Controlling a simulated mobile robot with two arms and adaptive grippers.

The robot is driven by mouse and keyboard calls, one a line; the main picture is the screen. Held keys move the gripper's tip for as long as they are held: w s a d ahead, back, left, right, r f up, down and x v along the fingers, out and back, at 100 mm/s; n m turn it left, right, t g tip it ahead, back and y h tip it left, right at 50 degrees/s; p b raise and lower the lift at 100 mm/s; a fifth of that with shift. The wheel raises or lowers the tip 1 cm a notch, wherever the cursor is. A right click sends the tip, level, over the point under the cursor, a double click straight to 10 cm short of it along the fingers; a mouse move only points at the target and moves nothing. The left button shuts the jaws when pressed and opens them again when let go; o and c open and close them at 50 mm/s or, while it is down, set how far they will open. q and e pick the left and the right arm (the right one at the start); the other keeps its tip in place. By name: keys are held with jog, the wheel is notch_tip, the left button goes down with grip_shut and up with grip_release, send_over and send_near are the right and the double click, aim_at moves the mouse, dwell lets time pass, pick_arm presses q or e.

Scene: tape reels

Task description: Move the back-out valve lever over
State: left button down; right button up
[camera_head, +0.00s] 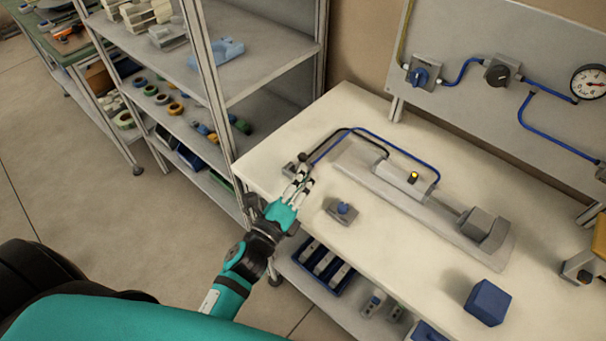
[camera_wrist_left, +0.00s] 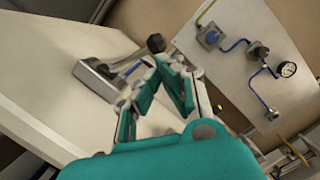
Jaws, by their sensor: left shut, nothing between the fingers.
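The valve with the lever stands near the left corner of the white bench (camera_head: 400,255). In the left wrist view it is a grey block (camera_wrist_left: 97,78) with a metal lever ending in a black ball knob (camera_wrist_left: 156,43). In the head view its small dark knob (camera_head: 302,157) shows just past my fingertips, which partly cover the rest of it. My left gripper (camera_head: 300,178) is shut and empty, its fingertips close beside the lever. I cannot tell whether they touch it. In the left wrist view the fingers (camera_wrist_left: 165,68) lie just below the ball knob. My right gripper is out of view.
A grey cylinder unit (camera_head: 405,178) with blue and black hoses lies behind the gripper. A block with a blue knob (camera_head: 343,209) stands to its right, and a blue cube (camera_head: 488,302) farther right. A shelf rack (camera_head: 265,75) stands left of the bench. A gauge panel (camera_head: 460,40) rises behind.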

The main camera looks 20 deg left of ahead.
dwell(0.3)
pick_arm(q)
jog(key=shift+a+r+n+p, duration=0.1)
jog(key=shift+r+n+p, duration=0.1)
jog(key=shift+n+p, duration=0.15)
